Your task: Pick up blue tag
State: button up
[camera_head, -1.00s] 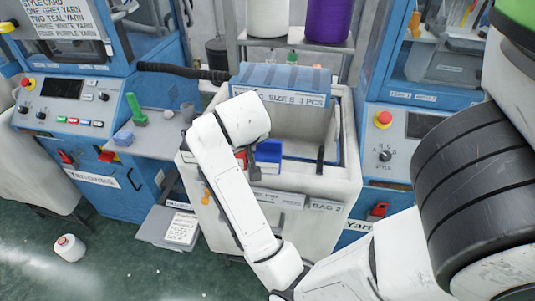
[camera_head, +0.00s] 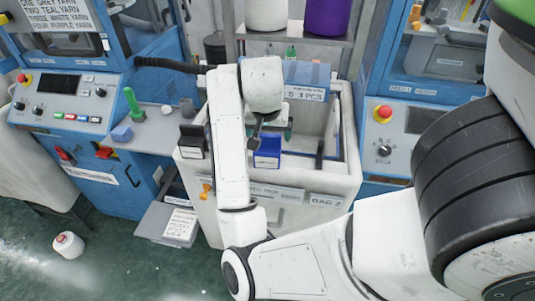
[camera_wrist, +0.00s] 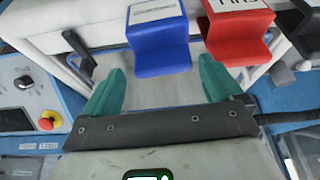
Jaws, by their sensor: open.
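The blue tag (camera_head: 267,150) hangs on the front rim of the big white bin, its pale label facing out. In the wrist view the blue tag (camera_wrist: 158,45) lies just beyond my gripper (camera_wrist: 160,82), between the lines of its two teal fingers. The fingers are wide apart with nothing between them, and I see no contact with the tag. In the head view my arm covers most of the gripper. A red tag (camera_wrist: 240,40) is close beside the blue one in the wrist view; my arm hides it in the head view.
A black tag (camera_head: 192,140) sits on the rim at the left. A blue box (camera_head: 305,80) lies across the back of the bin (camera_head: 335,185). Blue machines with panels flank it. A yarn cone (camera_head: 68,245) is on the floor.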

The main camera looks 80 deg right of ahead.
aim_at(269, 138)
jog(key=b+x, duration=0.2)
jog(key=x, duration=0.1)
jog(key=shift+f, duration=0.25)
jog(key=shift+x, duration=1.15)
jog(key=shift+w, duration=0.1)
jog(key=c, duration=0.7)
jog(key=shift+r, duration=0.1)
